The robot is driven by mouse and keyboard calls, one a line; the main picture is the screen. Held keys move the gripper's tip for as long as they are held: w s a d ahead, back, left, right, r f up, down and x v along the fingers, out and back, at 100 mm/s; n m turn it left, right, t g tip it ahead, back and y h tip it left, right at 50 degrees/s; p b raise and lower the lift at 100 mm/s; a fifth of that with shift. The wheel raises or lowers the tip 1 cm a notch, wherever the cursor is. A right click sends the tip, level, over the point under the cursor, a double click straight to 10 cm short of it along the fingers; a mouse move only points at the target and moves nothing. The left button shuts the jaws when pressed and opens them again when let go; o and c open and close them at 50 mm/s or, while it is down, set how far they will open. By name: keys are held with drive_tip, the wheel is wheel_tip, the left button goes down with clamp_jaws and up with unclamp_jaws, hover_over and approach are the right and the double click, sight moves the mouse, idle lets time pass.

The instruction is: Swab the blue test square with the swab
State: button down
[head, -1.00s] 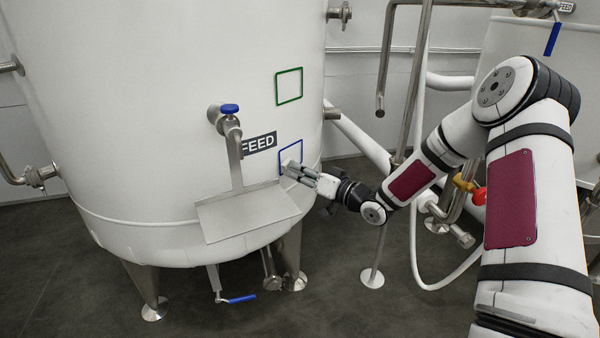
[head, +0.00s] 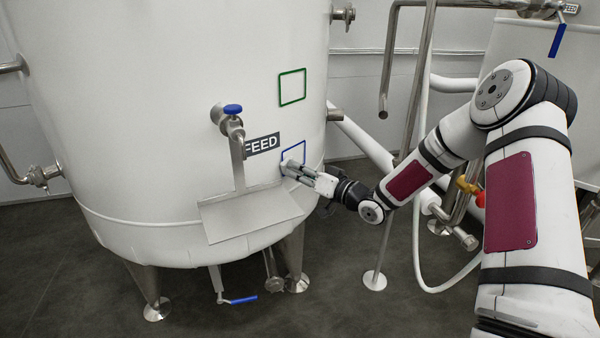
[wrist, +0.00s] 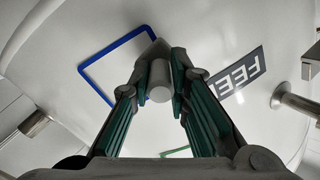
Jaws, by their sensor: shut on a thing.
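The blue test square (head: 304,151) is a blue outline on the white tank wall, right of the FEED label. It also shows in the wrist view (wrist: 112,51), partly hidden by my gripper. My gripper (head: 300,173) is at the square's lower left part. In the wrist view my gripper (wrist: 160,92) has its fingers closed on the swab (wrist: 159,82), a grey cylinder seen end-on. The swab's head lies beyond the fingertips, near the square's side toward the label. I cannot tell whether it touches the wall.
A slanted metal shelf (head: 250,217) juts out below and left of my gripper. A blue-handled tap (head: 230,118) and the FEED label (head: 261,144) are to the left. A green square (head: 292,87) is above. Pipes stand behind my arm.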

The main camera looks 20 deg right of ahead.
drive_tip(key=shift+w+a, duration=0.25)
drive_tip(key=shift+w, duration=0.15)
drive_tip(key=shift+d, duration=0.1)
drive_tip(key=shift+w+d, duration=0.85)
drive_tip(key=shift+d, duration=0.3)
drive_tip(key=shift+w+d, duration=0.8)
drive_tip(key=shift+d, duration=0.4)
drive_tip(key=shift+w+d, duration=0.85)
drive_tip(key=shift+d, duration=0.3)
drive_tip(key=shift+a, duration=0.1)
drive_tip(key=shift+s+a+r+p, duration=0.1)
drive_tip(key=shift+s+a+p, duration=0.1)
drive_tip(key=shift+s+a, duration=0.85)
drive_tip(key=shift+s+a+f+p, duration=0.15)
drive_tip(key=shift+s+a, duration=0.5)
drive_tip(key=shift+a, duration=0.75)
drive_tip(key=shift+s+a+r+p, duration=0.2)
drive_tip(key=shift+s+a, duration=0.65)
drive_tip(key=shift+a, duration=0.35)
